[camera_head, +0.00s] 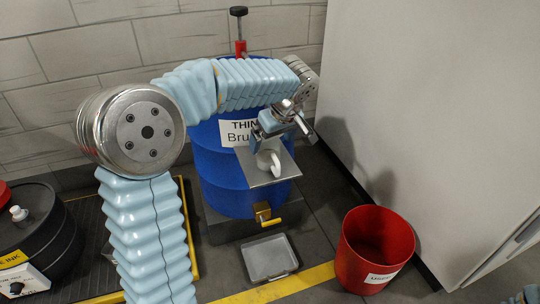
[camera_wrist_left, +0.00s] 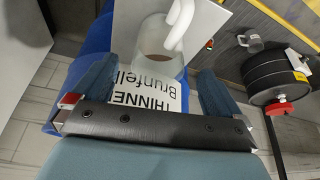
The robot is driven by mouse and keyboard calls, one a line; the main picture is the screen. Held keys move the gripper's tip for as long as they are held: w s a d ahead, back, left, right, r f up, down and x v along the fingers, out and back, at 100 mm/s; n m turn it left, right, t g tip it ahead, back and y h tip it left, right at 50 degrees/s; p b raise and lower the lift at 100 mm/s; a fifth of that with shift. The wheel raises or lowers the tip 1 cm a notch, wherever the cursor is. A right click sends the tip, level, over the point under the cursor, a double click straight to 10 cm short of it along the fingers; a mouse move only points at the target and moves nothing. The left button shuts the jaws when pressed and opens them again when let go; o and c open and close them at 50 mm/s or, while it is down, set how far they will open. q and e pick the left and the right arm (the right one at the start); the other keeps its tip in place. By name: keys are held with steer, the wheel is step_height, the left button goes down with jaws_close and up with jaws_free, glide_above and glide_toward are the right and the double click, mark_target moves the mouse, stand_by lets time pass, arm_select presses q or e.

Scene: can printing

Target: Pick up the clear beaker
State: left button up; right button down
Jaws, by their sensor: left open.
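A clear beaker (camera_wrist_left: 158,50) with a white handle and a little brownish liquid stands on a grey shelf plate at the front of the blue drum. In the head view it is mostly hidden by my left gripper, and its pale handle (camera_head: 268,160) shows. My left gripper (camera_head: 288,122) is open at the plate, just above and behind the beaker there. In the left wrist view the beaker shows between and slightly beyond the spread fingers (camera_wrist_left: 158,75).
The blue drum (camera_head: 222,175) has a THINNER label and a yellow tap (camera_head: 265,215). A metal tray (camera_head: 270,258) and red bin (camera_head: 375,245) are on the floor. A black ink drum (camera_head: 40,235) is left. Another clear mug (camera_wrist_left: 250,41) shows in the wrist view. A white panel (camera_head: 430,110) bounds the right.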

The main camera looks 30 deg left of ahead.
mark_target(271, 159)
arm_select(q)
steer(key=x, duration=0.6)
steer(key=shift+w+a+f+b, duration=0.15)
steer(key=shift+a+f+b, duration=0.05)
steer(key=shift+f+b, duration=0.15)
steer(key=shift+r, duration=0.1)
steer(key=c, duration=1.2)
